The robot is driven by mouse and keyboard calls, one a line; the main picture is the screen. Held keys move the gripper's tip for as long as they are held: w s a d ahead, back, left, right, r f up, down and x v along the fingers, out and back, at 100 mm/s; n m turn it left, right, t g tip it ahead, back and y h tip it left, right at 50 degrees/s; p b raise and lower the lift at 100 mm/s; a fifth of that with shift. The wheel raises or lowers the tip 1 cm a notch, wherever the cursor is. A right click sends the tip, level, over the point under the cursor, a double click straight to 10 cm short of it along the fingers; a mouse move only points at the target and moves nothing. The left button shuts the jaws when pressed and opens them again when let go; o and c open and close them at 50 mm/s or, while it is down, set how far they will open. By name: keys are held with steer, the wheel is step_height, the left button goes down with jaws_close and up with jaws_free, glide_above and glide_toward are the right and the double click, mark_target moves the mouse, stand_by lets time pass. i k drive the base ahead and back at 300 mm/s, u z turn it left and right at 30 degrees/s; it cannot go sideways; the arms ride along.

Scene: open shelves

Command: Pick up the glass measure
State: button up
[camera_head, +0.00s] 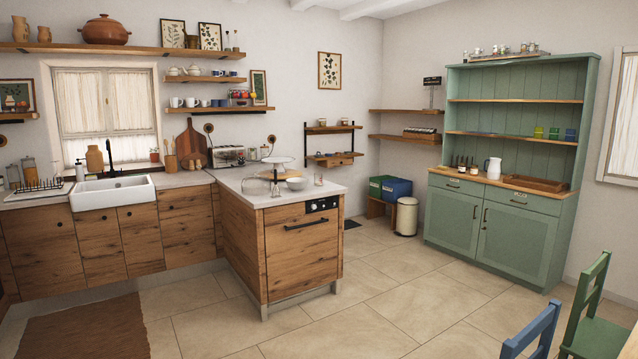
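A small clear glass vessel (318,180), which looks like the glass measure, stands at the right end of the pale peninsula counter (262,200). It is small in the picture, so its handle and markings cannot be made out. My gripper and arm are not in view.
A dishwasher (302,246) fills the peninsula's front. The tiled floor before it is clear. Blue and green chairs (586,305) are at lower right. A green dresser (500,225) stands at the back right.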

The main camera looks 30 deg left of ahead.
mark_target(318, 177)
steer(key=u, duration=0.85)
steer(key=i, duration=1.45)
steer(key=u, duration=1.05)
steer(key=i, duration=3.2)
steer(key=z, duration=0.55)
